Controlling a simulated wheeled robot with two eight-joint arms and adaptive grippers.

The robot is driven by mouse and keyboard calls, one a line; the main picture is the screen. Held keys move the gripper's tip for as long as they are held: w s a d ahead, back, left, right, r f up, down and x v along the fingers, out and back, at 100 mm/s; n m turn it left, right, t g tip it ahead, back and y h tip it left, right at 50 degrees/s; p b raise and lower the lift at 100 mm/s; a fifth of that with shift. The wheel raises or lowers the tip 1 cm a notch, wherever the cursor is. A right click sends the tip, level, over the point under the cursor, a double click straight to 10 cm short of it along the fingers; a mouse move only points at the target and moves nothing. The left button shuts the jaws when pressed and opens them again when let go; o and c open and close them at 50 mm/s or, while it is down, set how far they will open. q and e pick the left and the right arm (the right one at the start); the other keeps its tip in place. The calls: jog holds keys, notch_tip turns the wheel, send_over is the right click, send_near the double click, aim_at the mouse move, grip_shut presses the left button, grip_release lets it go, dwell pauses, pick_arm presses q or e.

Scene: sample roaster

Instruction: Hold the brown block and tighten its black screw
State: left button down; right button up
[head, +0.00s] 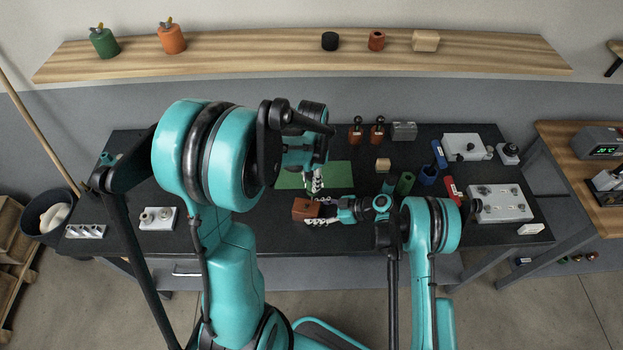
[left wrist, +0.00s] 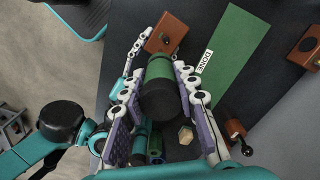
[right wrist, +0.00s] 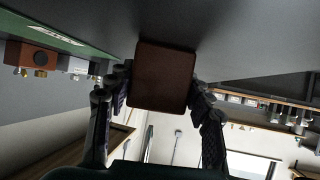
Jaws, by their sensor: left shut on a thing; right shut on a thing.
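The brown block (head: 305,209) is held by my right gripper (head: 322,212), above the front of the black table. It fills the middle of the right wrist view (right wrist: 163,78), with a finger on each side. My left gripper (head: 315,186) is just above and behind it. In the left wrist view my left gripper (left wrist: 160,92) is shut on a green and black cylindrical tool (left wrist: 158,98). The brown block (left wrist: 167,30) lies just beyond the tool's far end and shows a small dark spot. I cannot tell whether tool and block touch. The black screw is not clear in any view.
A green mat (head: 338,174) marked DONE lies behind the block. Two brown pieces with black knobs (head: 366,135) stand at the back.

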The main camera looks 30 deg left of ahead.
pick_arm(q)
jog(key=shift+a, duration=0.1)
dwell(0.5)
jog(key=shift+s+a+r+m, duration=0.2)
jog(key=shift+a+m, duration=0.25)
jog(key=shift+m, duration=0.2)
jog(key=shift+s+a+r+m, duration=0.1)
jog(key=shift+a+r+m, duration=0.05)
jog(key=shift+a+m, duration=0.4)
jog(key=shift+d, duration=0.1)
jog(key=n, duration=1.7)
jog(key=shift+d+n, duration=0.25)
jog(key=shift+n, duration=0.15)
jog(key=shift+f, duration=1.1)
